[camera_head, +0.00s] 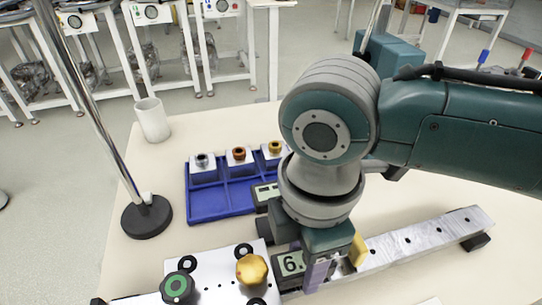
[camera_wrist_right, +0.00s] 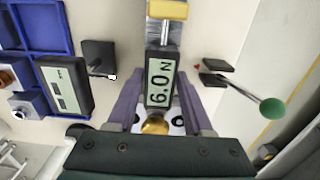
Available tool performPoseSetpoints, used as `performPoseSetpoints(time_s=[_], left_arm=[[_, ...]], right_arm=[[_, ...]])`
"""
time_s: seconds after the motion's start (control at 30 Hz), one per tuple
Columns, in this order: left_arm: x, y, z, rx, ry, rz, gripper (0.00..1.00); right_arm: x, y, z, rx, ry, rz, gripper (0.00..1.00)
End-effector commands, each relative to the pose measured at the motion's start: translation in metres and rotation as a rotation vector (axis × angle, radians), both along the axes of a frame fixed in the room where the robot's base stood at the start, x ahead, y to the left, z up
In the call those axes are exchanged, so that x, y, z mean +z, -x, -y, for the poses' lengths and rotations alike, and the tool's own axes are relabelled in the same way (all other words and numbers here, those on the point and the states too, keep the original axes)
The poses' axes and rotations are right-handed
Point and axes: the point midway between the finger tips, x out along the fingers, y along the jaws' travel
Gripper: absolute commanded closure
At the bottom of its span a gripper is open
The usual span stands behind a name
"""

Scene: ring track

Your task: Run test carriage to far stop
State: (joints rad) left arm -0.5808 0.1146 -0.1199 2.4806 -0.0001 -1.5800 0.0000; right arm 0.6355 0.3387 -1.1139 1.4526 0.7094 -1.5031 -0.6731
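A dark block with a display (camera_head: 291,263) stands over the metal rail (camera_head: 412,240) and appears to be part of the test carriage. The display (camera_wrist_right: 160,82) reads 6.0 N in the right wrist view. My right gripper (camera_head: 318,270) is down at this block, and its purple fingers (camera_wrist_right: 161,88) close in on both its sides. A metal rod runs from the block to a yellow block (camera_head: 357,250), also at the top of the right wrist view (camera_wrist_right: 167,10). My left gripper is not in view.
A gold knob (camera_head: 252,269) and a green-topped knob (camera_head: 177,287) stand left of the gripper. A blue tray (camera_head: 207,206) holds white blocks with metal fittings. A pole with a black base (camera_head: 147,218) and a white mug (camera_head: 152,120) stand further left. The right rail stretch looks clear.

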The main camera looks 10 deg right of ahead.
Motion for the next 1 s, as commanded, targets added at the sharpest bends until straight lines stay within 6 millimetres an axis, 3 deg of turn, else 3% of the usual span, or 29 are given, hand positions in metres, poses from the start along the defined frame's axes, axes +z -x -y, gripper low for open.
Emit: performPoseSetpoints(time_s=[0.07,0.43,1.0], left_arm=[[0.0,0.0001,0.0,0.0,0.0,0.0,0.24],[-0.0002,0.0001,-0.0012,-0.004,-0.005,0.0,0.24],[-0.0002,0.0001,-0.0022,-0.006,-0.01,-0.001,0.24]], right_arm=[[0.0001,0.0,0.0,0.0,0.0,0.0,0.59],[0.0002,0.0,0.0001,0.0,0.0,0.0,1.0],[0.0004,-0.0001,0.0,0.0,0.0,0.0,1.0]])
